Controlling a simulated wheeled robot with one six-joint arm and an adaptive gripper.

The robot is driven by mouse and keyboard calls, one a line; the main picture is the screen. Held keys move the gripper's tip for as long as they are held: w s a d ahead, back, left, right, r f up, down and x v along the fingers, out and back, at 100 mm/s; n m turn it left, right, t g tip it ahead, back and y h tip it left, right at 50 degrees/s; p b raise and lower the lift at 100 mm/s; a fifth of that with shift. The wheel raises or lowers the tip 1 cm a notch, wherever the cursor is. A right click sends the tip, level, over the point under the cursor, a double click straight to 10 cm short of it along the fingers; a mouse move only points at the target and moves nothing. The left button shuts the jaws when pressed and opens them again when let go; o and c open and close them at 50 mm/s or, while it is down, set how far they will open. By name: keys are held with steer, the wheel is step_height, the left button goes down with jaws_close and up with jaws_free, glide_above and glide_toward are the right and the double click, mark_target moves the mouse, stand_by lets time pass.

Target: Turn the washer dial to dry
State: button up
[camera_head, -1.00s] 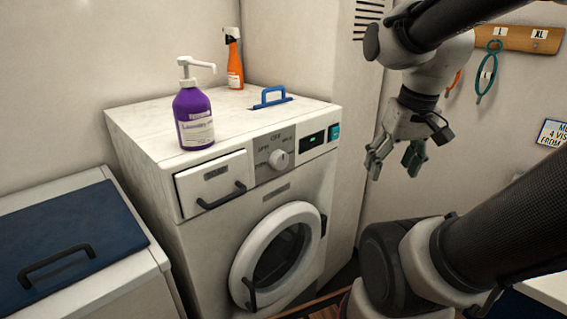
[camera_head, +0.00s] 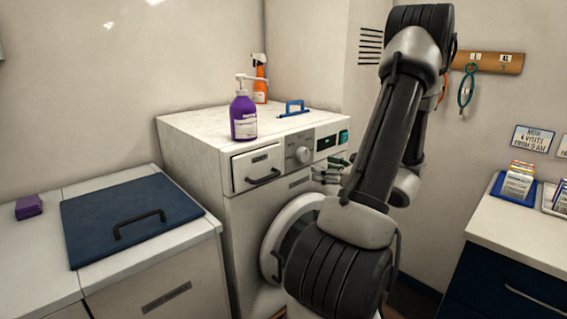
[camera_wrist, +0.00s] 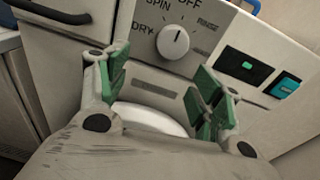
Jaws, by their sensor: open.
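The washer dial (camera_wrist: 172,44) is a round white knob on a grey panel in the wrist view. Labels OFF, SPIN and DRY (camera_wrist: 142,29) show around it, with DRY at its left. Its small dark mark appears to point up toward OFF. In the head view the dial (camera_head: 303,154) shows on the front of the white washer (camera_head: 200,130). My gripper (camera_wrist: 163,85) is open and empty, its green-padded fingers apart, with the dial beyond and between them, not touched. In the head view my gripper (camera_head: 330,173) is just right of and below the dial.
A purple pump bottle (camera_head: 243,118), an orange spray bottle (camera_head: 260,82) and a blue handle (camera_head: 293,108) are on the washer top. The drawer handle (camera_head: 263,177) juts out left of the dial. A display and teal button (camera_wrist: 286,85) sit right of it.

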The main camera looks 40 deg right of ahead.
mark_target(306, 154)
steer(key=shift+m+t, duration=0.5)
steer(key=shift+m, duration=0.1)
steer(key=w, duration=0.3)
steer(key=w+r, duration=0.1)
steer(key=w, duration=0.4)
steer(key=shift+w+d+r, duration=0.15)
steer(key=shift+w+r, duration=0.25)
steer(key=shift+c, duration=0.3)
steer(key=c, duration=0.9)
